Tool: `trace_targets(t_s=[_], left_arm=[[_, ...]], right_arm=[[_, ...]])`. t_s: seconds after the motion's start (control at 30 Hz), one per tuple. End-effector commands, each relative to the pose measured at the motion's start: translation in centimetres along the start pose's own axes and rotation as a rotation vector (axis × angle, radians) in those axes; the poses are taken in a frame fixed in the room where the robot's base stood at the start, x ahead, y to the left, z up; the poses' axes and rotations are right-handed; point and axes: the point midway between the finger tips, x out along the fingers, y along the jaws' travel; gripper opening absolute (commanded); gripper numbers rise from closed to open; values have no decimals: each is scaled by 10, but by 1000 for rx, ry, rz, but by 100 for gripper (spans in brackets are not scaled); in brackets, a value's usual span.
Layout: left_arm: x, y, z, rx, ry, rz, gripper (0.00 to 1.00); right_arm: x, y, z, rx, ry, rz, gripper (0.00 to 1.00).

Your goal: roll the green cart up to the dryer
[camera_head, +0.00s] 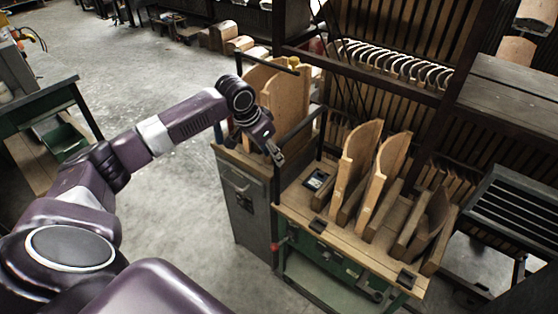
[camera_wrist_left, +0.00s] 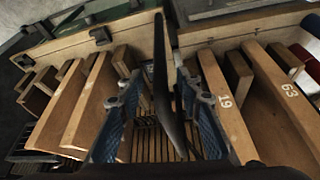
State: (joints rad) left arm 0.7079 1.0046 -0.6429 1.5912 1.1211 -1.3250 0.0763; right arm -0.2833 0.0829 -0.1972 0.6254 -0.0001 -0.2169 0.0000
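The green cart (camera_head: 335,265) stands right of centre in the head view, with a wooden top (camera_head: 300,203) carrying upright curved wooden forms (camera_head: 357,160). Its dark handle bar (camera_head: 303,124) rises at its left end. My left gripper (camera_head: 277,156) is at the near end of this bar. In the left wrist view the fingers (camera_wrist_left: 158,82) are spread, with the dark bar (camera_wrist_left: 165,50) running between them and gaps showing beside it. My right gripper is not in view. A dark-framed slatted wooden structure (camera_head: 375,98) stands behind the cart; I cannot tell whether it is the dryer.
A grey cabinet (camera_head: 245,203) holding wooden forms stands close against the cart's left side. A dark slatted rack (camera_head: 515,208) is to the right. A green-edged bench (camera_head: 40,105) stands at far left. Open concrete floor (camera_head: 150,80) lies to the left.

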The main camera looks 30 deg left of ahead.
Motion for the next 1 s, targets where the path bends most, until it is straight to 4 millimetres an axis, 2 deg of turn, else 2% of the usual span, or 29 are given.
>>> trace_targets(t_s=[0.1, 0.27, 0.4, 0.67, 0.9, 1.0], left_arm=[[20, 0, 0, -2, -2, 1, 33], [41, 0, -1, -2, 0, 1, 33], [51, 0, 0, 0, 0, -1, 33], [53, 0, 0, 1, 1, -1, 33], [52, 0, 0, 1, 1, -1, 8], [52, 0, 0, 1, 1, -1, 0]], right_arm=[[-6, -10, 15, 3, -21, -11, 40], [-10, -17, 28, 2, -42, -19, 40], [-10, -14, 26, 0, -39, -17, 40], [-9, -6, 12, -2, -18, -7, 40], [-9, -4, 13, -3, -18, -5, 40], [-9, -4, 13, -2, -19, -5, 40]])
